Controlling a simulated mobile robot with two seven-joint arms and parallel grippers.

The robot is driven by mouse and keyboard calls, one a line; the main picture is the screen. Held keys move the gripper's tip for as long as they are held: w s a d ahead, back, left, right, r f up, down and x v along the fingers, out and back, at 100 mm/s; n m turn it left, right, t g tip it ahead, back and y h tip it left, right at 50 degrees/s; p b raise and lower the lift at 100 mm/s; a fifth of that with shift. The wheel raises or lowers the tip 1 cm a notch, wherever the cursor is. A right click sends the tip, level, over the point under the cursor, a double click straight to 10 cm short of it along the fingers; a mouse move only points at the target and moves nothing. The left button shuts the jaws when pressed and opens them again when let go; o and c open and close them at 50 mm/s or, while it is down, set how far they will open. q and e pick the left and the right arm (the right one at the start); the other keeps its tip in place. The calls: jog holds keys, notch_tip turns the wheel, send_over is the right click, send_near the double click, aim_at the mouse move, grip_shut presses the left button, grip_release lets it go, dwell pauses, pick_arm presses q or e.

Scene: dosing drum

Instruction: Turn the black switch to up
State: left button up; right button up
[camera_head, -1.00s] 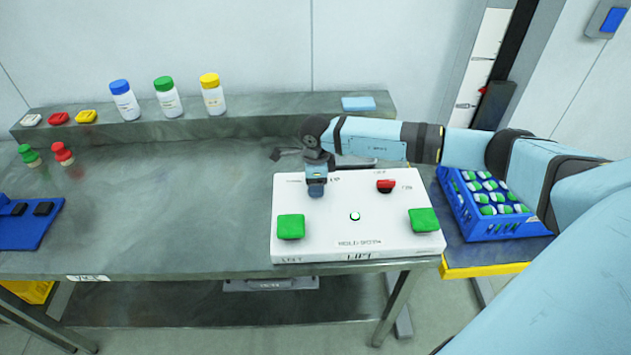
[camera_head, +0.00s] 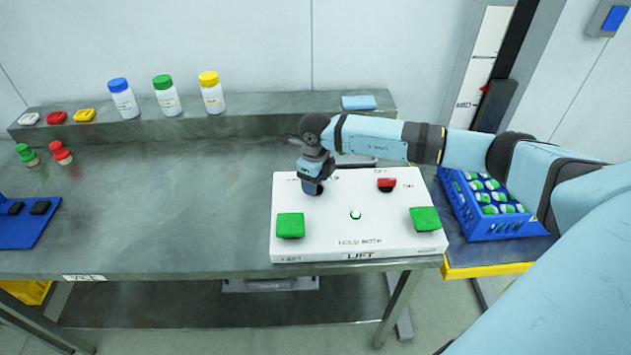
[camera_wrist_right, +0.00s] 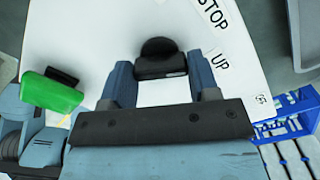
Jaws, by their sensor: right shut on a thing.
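The white lift panel (camera_head: 320,220) lies on the metal bench. My right gripper (camera_head: 312,188) points down at its back left part and hides the black switch in the head view. In the right wrist view the black switch (camera_wrist_right: 159,56) sits between the two fingers, and my right gripper (camera_wrist_right: 162,80) is shut on it. A small pale mark shows at the right end of the switch's bar. The printed word UP (camera_wrist_right: 220,61) is to its right, with STOP (camera_wrist_right: 212,13) above that. My left gripper is not in view.
The panel also carries a red switch (camera_head: 386,184), a left green button (camera_head: 291,225), a right green button (camera_head: 424,219) and a small white round part (camera_head: 355,214). A blue crate (camera_head: 490,226) stands to the right.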

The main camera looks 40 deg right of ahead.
jog(key=shift+m, duration=1.1)
jog(key=o, duration=0.9)
jog(key=shift+r, duration=0.15)
notch_tip(320, 180, up, 14)
jog(key=shift+f+b, duration=0.2)
jog(key=shift+b, duration=0.65)
jog(key=shift+a, duration=0.1)
